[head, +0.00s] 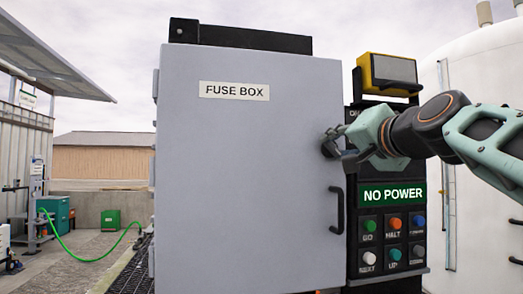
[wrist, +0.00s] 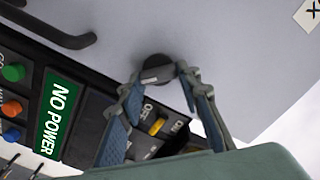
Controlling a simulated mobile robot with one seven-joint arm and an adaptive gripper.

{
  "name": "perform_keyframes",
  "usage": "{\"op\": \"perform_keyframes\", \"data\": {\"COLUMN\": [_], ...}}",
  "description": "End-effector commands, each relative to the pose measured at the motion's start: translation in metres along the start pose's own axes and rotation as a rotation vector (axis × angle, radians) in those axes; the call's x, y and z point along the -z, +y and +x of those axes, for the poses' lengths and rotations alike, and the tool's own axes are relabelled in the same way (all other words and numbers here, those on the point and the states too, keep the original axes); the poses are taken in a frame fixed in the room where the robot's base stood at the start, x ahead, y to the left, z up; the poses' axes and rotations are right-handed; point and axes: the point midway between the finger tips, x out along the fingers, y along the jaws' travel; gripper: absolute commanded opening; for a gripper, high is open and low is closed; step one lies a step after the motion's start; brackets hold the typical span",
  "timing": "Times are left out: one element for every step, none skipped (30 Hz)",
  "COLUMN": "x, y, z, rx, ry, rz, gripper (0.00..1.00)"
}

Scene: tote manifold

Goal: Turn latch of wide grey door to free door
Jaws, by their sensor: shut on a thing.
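The wide grey door (head: 240,170), labelled FUSE BOX, looks closed in the head view and fills the top of the wrist view (wrist: 250,60). Its latch shows in the wrist view as a dark round base with a small grey bar (wrist: 157,75), near the door's edge. My gripper (wrist: 158,78) is shut on the latch, one fingertip at each end of the bar. In the head view my gripper (head: 333,146) reaches in from the right at the door's right edge and hides most of the latch.
A black door handle (head: 337,210) sits below the latch. Right of the door is a black panel with a green NO POWER sign (head: 391,194) and several coloured buttons. A yellow OFF/ON switch (wrist: 157,127) lies beneath my fingers. A yellow-framed lamp (head: 388,73) stands above.

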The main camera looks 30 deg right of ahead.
Motion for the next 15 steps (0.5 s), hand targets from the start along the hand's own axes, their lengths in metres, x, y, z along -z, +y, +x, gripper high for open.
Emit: {"op": "perform_keyframes", "data": {"x": [-0.001, -0.001, -0.0007, -0.0005, -0.0005, -0.0005, -0.0004, -0.0004, -0.0004, -0.0005, -0.0005, -0.0003, -0.0004, -0.0005, -0.0006], "y": [0.0014, 0.0015, 0.0017, 0.0019, 0.0019, 0.002, 0.0023, 0.0025, 0.0027, 0.0027, 0.0029, 0.0032, 0.0032, 0.0032, 0.0032], "z": [0.0003, 0.0003, 0.0001, 0.0, 0.0001, 0.0002, 0.0002, 0.0002, 0.0003, 0.0003, 0.0003, 0.0001, 0.0, 0.0001, 0.0], "rx": [-0.003, -0.002, -0.002, -0.003, -0.002, -0.002, -0.003, -0.003, -0.003, -0.003, -0.003, -0.003, -0.003, -0.003, -0.003], "ry": [-0.001, -0.001, -0.001, -0.001, -0.001, -0.001, 0.0, 0.0, 0.0, 0.0, 0.0, 0.0, 0.0, -0.001, -0.001], "rz": [0.044, 0.072, 0.112, 0.14, 0.168, 0.206, 0.235, 0.264, 0.3, 0.33, 0.358, 0.394, 0.421, 0.448, 0.481], "gripper": [0.07, 0.07, 0.07, 0.07, 0.07, 0.07, 0.07, 0.07, 0.07, 0.07, 0.07, 0.07, 0.07, 0.07, 0.07]}}
